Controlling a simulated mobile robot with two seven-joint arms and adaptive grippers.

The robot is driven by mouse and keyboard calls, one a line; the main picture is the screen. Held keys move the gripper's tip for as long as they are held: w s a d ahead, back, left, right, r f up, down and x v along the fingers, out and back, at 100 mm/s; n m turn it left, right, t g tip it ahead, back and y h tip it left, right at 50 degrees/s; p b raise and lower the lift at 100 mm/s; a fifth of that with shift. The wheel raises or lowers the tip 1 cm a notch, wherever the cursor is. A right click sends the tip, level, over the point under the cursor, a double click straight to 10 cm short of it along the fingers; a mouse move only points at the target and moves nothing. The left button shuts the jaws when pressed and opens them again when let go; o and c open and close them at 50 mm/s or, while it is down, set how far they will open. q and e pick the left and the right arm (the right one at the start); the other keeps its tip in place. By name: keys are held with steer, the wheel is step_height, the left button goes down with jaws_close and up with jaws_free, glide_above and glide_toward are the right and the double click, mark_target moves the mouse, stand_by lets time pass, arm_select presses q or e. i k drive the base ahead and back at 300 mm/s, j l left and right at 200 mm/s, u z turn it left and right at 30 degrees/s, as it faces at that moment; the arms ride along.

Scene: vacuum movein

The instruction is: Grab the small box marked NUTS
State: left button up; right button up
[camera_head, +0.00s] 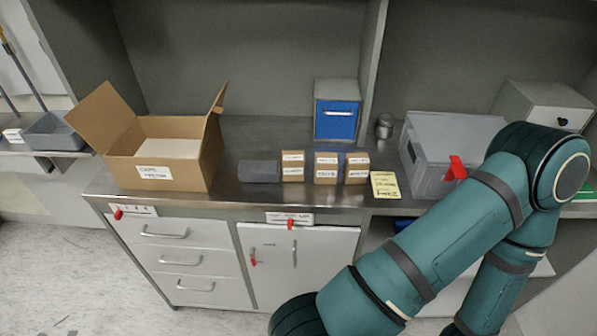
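Three small cardboard boxes with white labels stand in a row at the front of the metal counter: a left one (293,166), a middle one (326,168) and a right one (357,168). Their labels are too small to read surely, so I cannot tell which is marked NUTS. My teal arm crosses the right side of the view, bent at the elbow, away from the boxes. Neither of my grippers is in view.
A large open cardboard box (165,170) stands left of the small boxes, with a dark grey block (259,172) between. A yellow labelled card (384,185) lies to the right, before a grey bin (418,165). A blue-fronted box (337,118) stands behind. Drawers (185,262) are below.

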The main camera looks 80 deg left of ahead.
mark_target(326, 164)
steer(key=u, duration=2.5)
